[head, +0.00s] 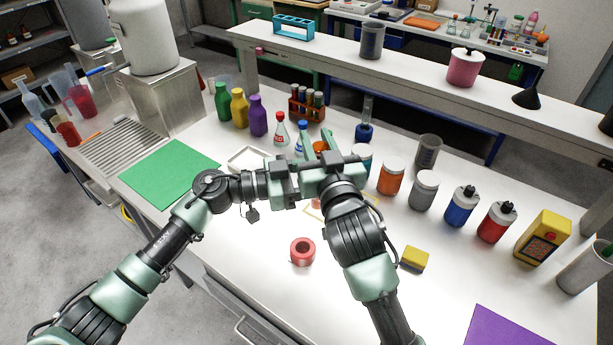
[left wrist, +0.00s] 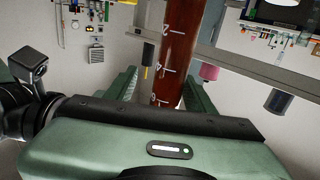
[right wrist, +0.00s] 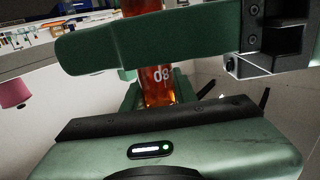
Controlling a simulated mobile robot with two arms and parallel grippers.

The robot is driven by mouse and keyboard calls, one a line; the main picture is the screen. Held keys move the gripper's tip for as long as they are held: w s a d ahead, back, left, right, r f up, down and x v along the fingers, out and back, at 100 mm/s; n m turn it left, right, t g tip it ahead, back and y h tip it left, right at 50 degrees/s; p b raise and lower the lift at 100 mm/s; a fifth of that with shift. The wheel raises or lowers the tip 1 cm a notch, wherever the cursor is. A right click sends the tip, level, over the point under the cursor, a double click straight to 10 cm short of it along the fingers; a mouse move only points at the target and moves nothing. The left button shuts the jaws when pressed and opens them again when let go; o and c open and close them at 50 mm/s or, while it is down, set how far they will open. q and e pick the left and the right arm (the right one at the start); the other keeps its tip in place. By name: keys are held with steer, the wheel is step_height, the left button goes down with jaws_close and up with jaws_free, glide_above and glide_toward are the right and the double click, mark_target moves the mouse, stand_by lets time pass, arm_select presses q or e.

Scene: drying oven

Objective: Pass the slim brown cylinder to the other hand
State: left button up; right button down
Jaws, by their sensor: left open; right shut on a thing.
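The slim brown cylinder (left wrist: 178,50) is a see-through brown tube with white scale marks. In the left wrist view it stands between the fingers of my open left gripper (left wrist: 160,92). In the right wrist view the cylinder (right wrist: 158,78) is held between the fingers of my right gripper (right wrist: 156,95), which is shut on it. A green finger of the left gripper crosses in front of it there. In the head view my left gripper (head: 284,183) and right gripper (head: 333,180) meet above the table and hide most of the cylinder. I cannot tell whether the left fingers touch it.
The white table holds a red ring (head: 302,251), a yellow block (head: 414,259), a green mat (head: 168,172) and a purple mat (head: 512,327). Several bottles and jars, including an orange jar (head: 391,179), stand behind the grippers. The front middle is mostly clear.

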arm_select(q)
steer(key=shift+w+d, duration=0.15)
steer(key=shift+d, duration=0.55)
jaws_close()
arm_select(e)
steer(key=c, duration=1)
jaws_free()
steer(key=shift+c, duration=0.2)
